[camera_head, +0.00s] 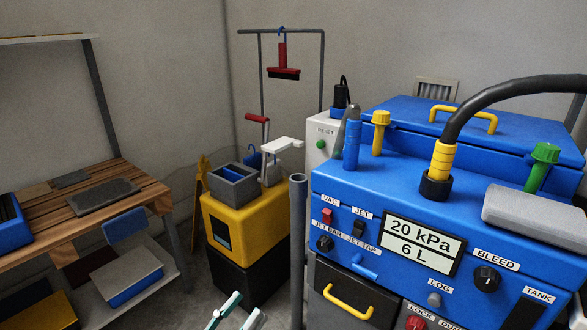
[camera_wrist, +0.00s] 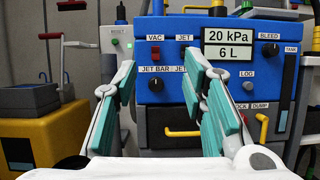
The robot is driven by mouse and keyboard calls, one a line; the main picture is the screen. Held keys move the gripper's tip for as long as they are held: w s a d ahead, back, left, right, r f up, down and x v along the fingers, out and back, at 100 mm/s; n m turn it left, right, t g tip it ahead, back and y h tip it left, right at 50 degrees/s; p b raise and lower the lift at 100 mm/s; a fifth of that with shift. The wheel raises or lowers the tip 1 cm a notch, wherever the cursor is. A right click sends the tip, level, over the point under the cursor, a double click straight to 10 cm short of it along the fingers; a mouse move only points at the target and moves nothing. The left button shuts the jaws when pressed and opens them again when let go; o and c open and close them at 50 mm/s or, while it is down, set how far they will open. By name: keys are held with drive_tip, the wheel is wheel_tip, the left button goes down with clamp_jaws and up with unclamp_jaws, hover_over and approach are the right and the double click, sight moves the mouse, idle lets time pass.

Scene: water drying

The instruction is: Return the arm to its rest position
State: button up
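My gripper (camera_wrist: 160,82) shows in the wrist view with its two teal-padded fingers spread apart and nothing between them. It is open and empty, facing the front of the blue machine (camera_wrist: 220,25). In the head view only the fingertips of my gripper (camera_head: 238,309) show at the bottom edge, low and left of the blue machine (camera_head: 400,185). The rest of my arm is hidden below the picture. The machine's display (camera_head: 412,242) reads 20 kPa and 6 L.
A yellow and black unit (camera_head: 245,222) with a grey bin (camera_head: 233,185) stands left of the machine. A grey upright pole (camera_head: 298,245) stands between them. A wooden workbench (camera_head: 95,215) is at the left. A yellow handle (camera_head: 348,300) sticks out from the machine's lower front.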

drive_tip(key=s+d+r+m+g, duration=0.1)
drive_tip(key=d+r+m+g, duration=0.4)
drive_tip(key=d, duration=0.3)
drive_tip(key=s+d+r+m+g+y, duration=0.1)
drive_tip(key=d+r+m+g, duration=0.2)
drive_tip(key=d+m+g, duration=0.3)
drive_tip(key=s+d+r+m+g, duration=0.1)
drive_tip(key=d+r+m+g, duration=0.3)
drive_tip(key=d+g, duration=0.45)
drive_tip(key=s+d+r+m+t+y, duration=0.1)
drive_tip(key=s+d+r+m+y, duration=0.15)
drive_tip(key=s+m+y, duration=0.55)
drive_tip(key=s+d+r+m+t+y, duration=0.1)
drive_tip(key=s+d+m+y, duration=0.2)
drive_tip(key=s+m+y, duration=0.45)
wheel_tip(320, 180, up, 28)
drive_tip(key=s+n+t+h+p, duration=0.1)
drive_tip(key=t+p, duration=0.3)
drive_tip(key=p, duration=2.3)
drive_tip(key=shift+s+d+r+n+h, duration=0.15)
drive_tip(key=shift+s+d+n+h, duration=0.25)
drive_tip(key=shift+n, duration=0.45)
